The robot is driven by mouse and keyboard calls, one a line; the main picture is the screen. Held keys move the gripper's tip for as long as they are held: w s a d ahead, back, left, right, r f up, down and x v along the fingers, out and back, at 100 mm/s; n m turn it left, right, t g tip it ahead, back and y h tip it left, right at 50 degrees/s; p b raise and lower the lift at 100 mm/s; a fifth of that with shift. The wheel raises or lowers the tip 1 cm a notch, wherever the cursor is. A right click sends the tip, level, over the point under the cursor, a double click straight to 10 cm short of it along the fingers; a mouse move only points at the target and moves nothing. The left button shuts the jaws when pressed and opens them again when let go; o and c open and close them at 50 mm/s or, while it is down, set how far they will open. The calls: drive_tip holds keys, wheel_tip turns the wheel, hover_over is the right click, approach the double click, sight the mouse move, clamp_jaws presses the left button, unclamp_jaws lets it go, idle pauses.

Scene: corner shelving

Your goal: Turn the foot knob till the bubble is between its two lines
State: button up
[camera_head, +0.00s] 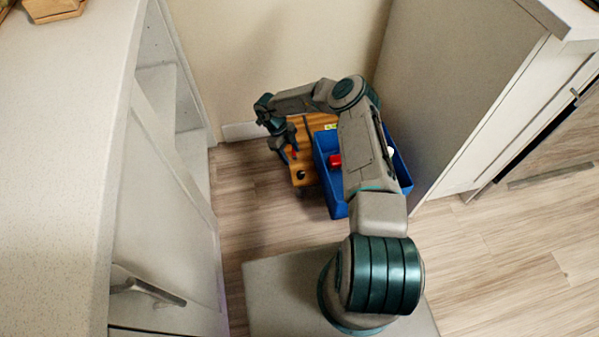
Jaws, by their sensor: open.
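My gripper (289,153) is open and points down over the left part of a small wooden stand (310,160) in the corner. A small dark round part (301,174), perhaps the foot knob, shows near the stand's front edge, just in front of my gripper. Something red shows by the fingertips; I cannot tell what it is. A small yellow-green piece (330,127), perhaps the bubble level, shows at the back right of the stand. The bubble and its two lines are too small to see. I cannot tell whether the fingers touch anything.
A blue crate (337,208) with a red block (335,161) and a white item stands right of the stand, partly behind my arm. Pale cabinets close in on the left (165,220) and right (470,100). The wood floor (245,215) in front of the stand is clear.

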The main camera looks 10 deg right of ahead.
sight(301, 173)
drive_tip(key=b+x, duration=0.2)
drive_tip(key=x, duration=0.8)
drive_tip(key=shift+f, duration=0.15)
drive_tip(key=c, duration=1)
